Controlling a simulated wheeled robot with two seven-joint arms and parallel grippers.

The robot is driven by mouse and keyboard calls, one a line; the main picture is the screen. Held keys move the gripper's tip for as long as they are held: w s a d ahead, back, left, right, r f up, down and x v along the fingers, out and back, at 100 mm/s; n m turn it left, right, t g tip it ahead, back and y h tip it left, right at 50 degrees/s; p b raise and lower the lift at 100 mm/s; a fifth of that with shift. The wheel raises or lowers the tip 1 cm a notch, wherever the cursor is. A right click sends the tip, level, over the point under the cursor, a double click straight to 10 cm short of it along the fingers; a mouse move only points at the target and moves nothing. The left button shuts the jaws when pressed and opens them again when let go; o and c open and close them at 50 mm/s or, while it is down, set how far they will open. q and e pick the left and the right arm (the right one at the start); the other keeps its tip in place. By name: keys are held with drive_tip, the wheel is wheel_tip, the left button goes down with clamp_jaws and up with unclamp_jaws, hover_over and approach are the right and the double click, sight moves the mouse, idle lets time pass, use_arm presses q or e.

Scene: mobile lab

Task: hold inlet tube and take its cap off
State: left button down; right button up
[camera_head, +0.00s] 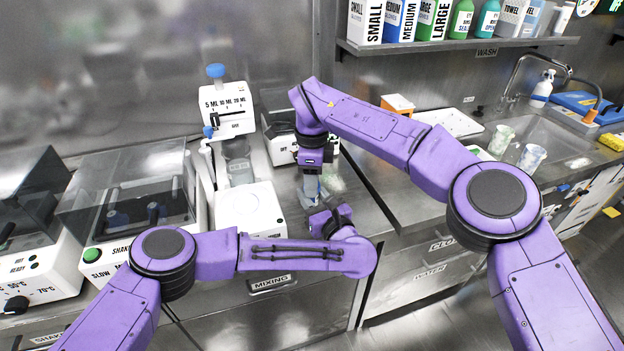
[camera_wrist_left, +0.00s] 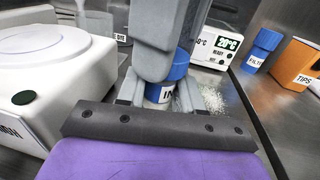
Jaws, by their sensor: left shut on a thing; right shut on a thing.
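My left gripper (camera_wrist_left: 168,98) is shut on the tube's body from the side. My right gripper (camera_head: 311,188) points down from above, and its grey fingers (camera_wrist_left: 158,55) are shut around the cap, hiding much of it. In the head view the tube is mostly hidden by my grippers, and my left gripper's fingers cannot be made out clearly.
A white mixing device (camera_head: 247,210) stands just left of the grippers. Bare steel counter (camera_head: 352,205) lies right of the grippers.

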drive_tip(key=shift+r, duration=0.1)
drive_tip(key=shift+r, duration=1)
wheel_tip(320, 180, up, 3)
drive_tip(key=shift+r, duration=0.55)
use_arm(q)
drive_tip(key=c, duration=0.7)
unclamp_jaws()
drive_tip(key=shift+o, duration=0.2)
